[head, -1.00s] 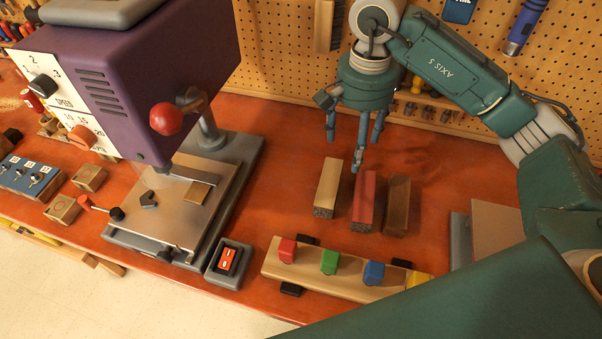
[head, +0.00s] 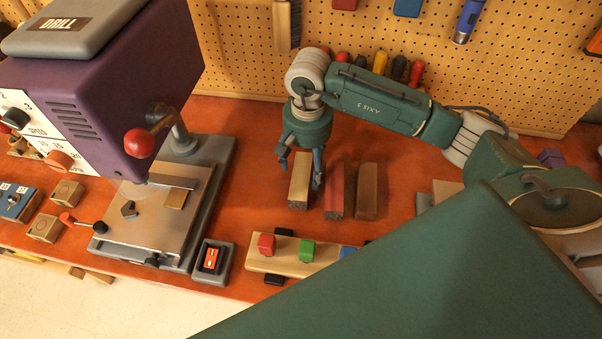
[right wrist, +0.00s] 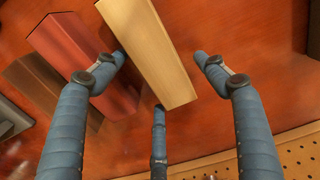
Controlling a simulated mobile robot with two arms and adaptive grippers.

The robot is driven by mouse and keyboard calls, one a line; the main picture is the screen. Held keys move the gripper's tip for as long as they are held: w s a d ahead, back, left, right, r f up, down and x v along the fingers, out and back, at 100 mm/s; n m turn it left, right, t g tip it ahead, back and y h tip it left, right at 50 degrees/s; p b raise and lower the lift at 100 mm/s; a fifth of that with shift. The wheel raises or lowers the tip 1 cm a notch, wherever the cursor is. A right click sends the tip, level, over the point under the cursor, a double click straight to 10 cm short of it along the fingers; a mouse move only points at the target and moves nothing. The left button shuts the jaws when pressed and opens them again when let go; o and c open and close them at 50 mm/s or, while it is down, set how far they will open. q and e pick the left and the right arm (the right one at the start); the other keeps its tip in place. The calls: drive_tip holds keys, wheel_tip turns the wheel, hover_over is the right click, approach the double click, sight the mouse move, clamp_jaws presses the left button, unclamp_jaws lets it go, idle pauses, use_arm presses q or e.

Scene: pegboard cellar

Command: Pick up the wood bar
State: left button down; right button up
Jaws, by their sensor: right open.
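The pale wood bar (head: 299,184) lies on the orange-red bench, leftmost of three bars. My right gripper (head: 301,170) is open, pointing down around the far part of this bar. In the right wrist view the pale bar (right wrist: 150,48) runs between the open fingers (right wrist: 158,78), with one fingertip on each side and a third finger near its end. I cannot tell whether any finger touches it. Beside it lie a red bar (head: 335,192) and a dark brown bar (head: 367,190). My left gripper is out of view.
A purple drill press (head: 110,75) stands at left, with a switch box (head: 213,262) by its base. A wooden rack with coloured blocks (head: 327,266) lies in front of the bars. A pegboard (head: 360,35) closes the back.

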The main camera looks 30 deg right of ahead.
drive_tip(key=shift+f, duration=0.55)
drive_tip(key=c, duration=1.3)
drive_tip(key=shift+c, duration=0.5)
drive_tip(key=shift+r, duration=0.15)
